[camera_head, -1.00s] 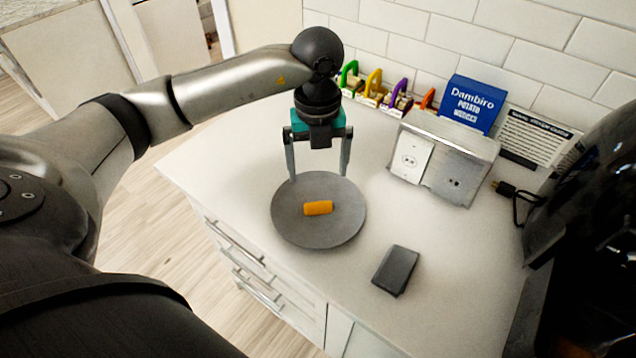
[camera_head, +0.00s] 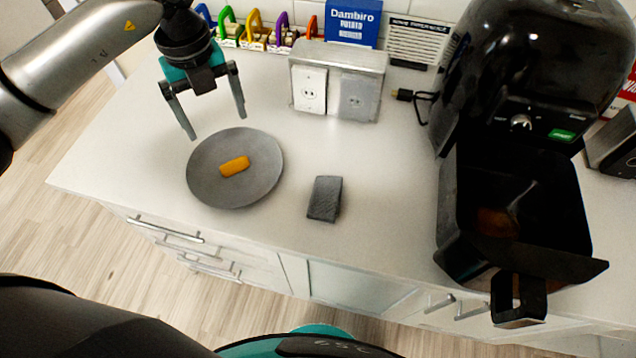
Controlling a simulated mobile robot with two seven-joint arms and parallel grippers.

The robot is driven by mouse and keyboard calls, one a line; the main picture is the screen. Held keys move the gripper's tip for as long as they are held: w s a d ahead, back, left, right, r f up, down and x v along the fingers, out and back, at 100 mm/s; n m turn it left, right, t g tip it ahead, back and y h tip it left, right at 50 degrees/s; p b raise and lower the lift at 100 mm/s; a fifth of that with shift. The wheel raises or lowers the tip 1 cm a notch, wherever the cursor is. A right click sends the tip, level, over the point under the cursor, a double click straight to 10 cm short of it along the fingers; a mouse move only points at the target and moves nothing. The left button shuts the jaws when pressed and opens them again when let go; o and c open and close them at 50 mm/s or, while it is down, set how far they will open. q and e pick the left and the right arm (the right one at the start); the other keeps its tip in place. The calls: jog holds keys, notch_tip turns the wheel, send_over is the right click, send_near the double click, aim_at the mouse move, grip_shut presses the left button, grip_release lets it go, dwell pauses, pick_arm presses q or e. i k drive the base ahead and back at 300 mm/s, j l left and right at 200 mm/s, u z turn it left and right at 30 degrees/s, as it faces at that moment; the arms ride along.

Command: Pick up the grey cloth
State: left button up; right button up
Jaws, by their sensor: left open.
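The grey cloth (camera_head: 325,198) is a small dark folded block lying flat on the white counter, right of a round grey plate (camera_head: 212,190). An orange piece (camera_head: 235,166) lies on the plate. My left gripper (camera_head: 216,127) is open and empty, pointing down above the plate's far edge, left of and apart from the cloth. My right gripper is not in view.
A black air fryer (camera_head: 545,60) stands at the right with its drawer (camera_head: 455,215) pulled out. A metal outlet box (camera_head: 350,60), a blue box (camera_head: 352,22) and coloured clips line the wall. The counter around the cloth is clear.

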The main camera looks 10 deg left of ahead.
aim_at(325, 201)
jog(key=k+j+z, duration=0.1)
jog(key=z, duration=0.3)
jog(key=k+j+z, duration=0.1)
jog(key=z, duration=0.3)
jog(key=k+z, duration=0.2)
jog(key=z, duration=0.2)
